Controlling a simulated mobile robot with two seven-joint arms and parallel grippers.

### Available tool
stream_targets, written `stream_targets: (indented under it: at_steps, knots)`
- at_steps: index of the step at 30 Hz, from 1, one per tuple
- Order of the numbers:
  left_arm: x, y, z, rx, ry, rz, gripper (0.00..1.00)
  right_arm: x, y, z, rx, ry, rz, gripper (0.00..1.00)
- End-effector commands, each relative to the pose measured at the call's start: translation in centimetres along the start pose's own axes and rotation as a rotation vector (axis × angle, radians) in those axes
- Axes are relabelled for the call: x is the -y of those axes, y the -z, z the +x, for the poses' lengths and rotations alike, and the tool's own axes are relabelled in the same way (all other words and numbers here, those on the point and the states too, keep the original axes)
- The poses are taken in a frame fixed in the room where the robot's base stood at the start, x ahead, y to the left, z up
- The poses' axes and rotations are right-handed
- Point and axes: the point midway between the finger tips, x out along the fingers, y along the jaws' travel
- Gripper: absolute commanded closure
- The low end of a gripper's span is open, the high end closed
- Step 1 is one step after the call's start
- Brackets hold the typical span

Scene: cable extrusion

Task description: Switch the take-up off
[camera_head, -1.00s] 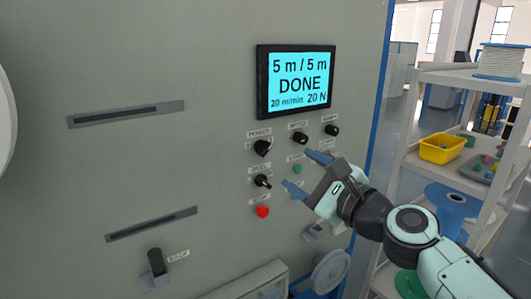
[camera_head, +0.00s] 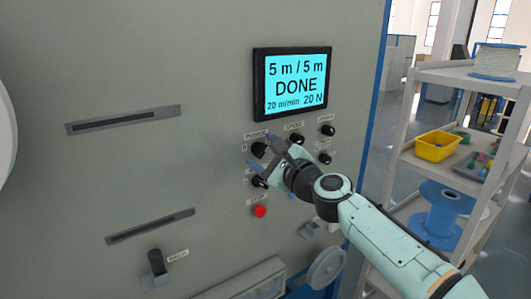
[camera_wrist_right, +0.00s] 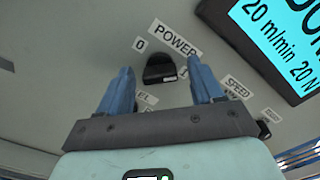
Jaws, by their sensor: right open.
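The black knob under the POWER label (camera_wrist_right: 160,68) shows in the right wrist view, with marks 0 and 1 on either side. It is also on the grey panel in the head view (camera_head: 258,149). My right gripper (camera_head: 260,152) is open, its blue fingers on either side of this knob; it also shows in the wrist view (camera_wrist_right: 160,75). I cannot tell whether the fingers touch the knob or which mark it points to. The display (camera_head: 292,84) reads 5 m / 5 m, DONE, 20 m/min, 20 N. My left gripper is not in view.
A lower black knob (camera_head: 259,181) and a red button (camera_head: 260,211) sit below the POWER knob. More black knobs (camera_head: 327,130) are to the right. A shelf with a yellow bin (camera_head: 438,146) and a blue spool (camera_head: 440,212) stands farther right.

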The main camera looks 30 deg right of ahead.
Motion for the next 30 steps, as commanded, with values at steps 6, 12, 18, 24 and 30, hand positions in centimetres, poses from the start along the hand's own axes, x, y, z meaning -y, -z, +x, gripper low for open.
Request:
stream_targets:
  at_steps: [6,12,18,24,30]
  knots:
    - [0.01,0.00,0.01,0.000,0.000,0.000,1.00,0.00,0.00,-0.03,0.000,0.000,0.000,0.86]
    - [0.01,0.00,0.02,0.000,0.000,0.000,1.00,0.00,0.00,-0.04,0.000,0.000,-0.004,0.90]
    - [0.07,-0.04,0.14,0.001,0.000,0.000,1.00,-0.03,0.02,-0.04,0.000,0.000,-0.050,0.90]
    - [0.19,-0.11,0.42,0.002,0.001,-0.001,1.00,-0.09,0.01,-0.03,0.001,-0.001,-0.170,0.90]
    - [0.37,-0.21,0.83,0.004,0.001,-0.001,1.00,-0.06,0.05,-0.04,0.000,0.000,-0.347,0.90]
